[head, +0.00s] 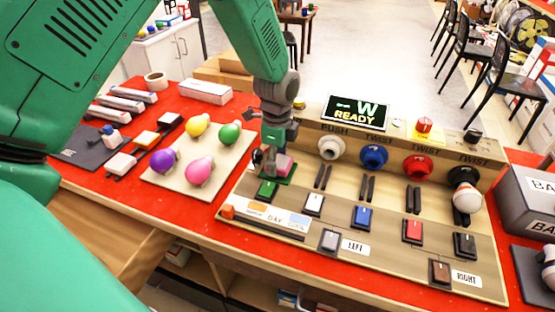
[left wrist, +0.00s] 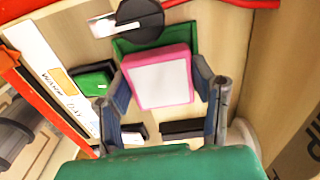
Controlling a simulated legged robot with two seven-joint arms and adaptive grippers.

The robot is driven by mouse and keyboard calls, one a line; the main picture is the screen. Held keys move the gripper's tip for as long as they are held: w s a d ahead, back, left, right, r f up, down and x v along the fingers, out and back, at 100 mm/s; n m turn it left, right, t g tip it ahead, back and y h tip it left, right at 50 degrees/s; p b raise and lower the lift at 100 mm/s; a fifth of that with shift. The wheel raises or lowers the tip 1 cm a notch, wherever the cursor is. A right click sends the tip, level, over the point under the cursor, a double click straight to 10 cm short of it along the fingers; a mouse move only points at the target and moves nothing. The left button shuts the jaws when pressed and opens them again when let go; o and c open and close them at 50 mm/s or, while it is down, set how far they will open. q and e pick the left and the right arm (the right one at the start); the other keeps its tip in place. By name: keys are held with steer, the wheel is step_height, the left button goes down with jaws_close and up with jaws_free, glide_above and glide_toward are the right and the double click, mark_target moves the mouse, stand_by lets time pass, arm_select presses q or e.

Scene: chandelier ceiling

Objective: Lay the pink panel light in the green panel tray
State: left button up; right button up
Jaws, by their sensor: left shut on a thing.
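The pink panel light (left wrist: 158,76) has a square white face with a pink rim. In the left wrist view it sits between the two fingers of my left gripper (left wrist: 160,82), which is shut on it. In the head view the gripper (head: 271,160) points down at the board's left end, and the pink panel light (head: 285,165) shows partly beside the fingers. The green panel tray (left wrist: 180,35) lies beneath the panel light, its rim showing past the far edge. I cannot tell whether the panel light touches the tray floor. My right gripper is out of view.
The wooden board holds a green switch (head: 267,189), several other switches, and white, blue (head: 374,156) and red sockets. A pale tray (head: 190,172) with several coloured bulbs lies to the left. A READY display (head: 356,111) stands behind. A grey box (head: 528,198) stands at right.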

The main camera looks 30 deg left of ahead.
arm_select(q)
steer(key=shift+f, duration=0.45)
stand_by(0.3)
